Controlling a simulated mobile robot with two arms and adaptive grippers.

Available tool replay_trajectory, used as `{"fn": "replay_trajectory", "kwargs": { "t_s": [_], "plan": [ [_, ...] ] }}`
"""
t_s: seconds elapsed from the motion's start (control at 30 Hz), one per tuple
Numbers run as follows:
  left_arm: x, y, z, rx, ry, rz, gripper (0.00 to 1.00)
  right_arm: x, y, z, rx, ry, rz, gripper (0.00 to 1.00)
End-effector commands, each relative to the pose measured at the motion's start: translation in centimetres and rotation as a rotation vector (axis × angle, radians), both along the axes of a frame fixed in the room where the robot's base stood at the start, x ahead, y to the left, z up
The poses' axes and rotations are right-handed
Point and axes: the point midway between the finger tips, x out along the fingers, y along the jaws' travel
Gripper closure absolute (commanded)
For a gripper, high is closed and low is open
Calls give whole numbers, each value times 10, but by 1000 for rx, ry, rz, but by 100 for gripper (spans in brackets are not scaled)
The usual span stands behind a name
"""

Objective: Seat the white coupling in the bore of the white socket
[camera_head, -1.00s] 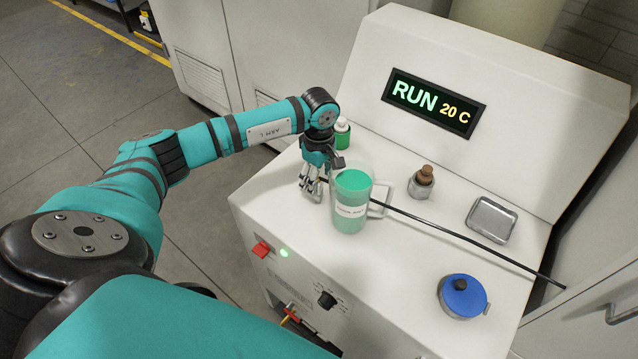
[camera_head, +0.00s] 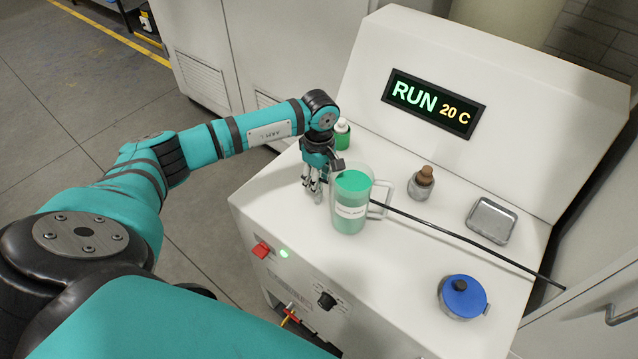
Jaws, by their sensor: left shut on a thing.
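My left gripper (camera_head: 314,184) points down over the left part of the white machine top, just left of and behind a clear jug. It is shut; what it holds seems to be the white coupling, but this is too small to tell from the pale fingers. A black hose (camera_head: 455,233) runs from behind the jug to the right edge of the top; its left end is hidden. I cannot make out the white socket or its bore; the jug may hide it. My right gripper is not in view.
The jug (camera_head: 349,215) holds green liquid, its handle to the right. Behind are a green bottle (camera_head: 342,134) and a brown-stoppered jar (camera_head: 421,184). A metal tray (camera_head: 491,220) and blue-lidded pot (camera_head: 462,297) stand right. The front middle of the machine top (camera_head: 395,270) is clear.

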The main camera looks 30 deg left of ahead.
Motion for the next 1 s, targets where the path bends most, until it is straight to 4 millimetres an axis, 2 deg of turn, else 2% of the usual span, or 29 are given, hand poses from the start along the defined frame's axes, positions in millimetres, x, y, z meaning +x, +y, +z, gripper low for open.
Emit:
{"fn": "replay_trajectory", "kwargs": {
  "t_s": [0.17,0.4,0.8,1.0],
  "plan": [
    [1,0,6,-1,-3,0,100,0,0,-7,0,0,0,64],
    [-1,-1,33,1,-5,-3,100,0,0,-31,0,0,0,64],
    [-80,-48,40,0,-3,-5,100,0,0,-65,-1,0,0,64],
    [-111,-67,44,0,-2,-4,100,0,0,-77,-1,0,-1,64]
  ]
}}
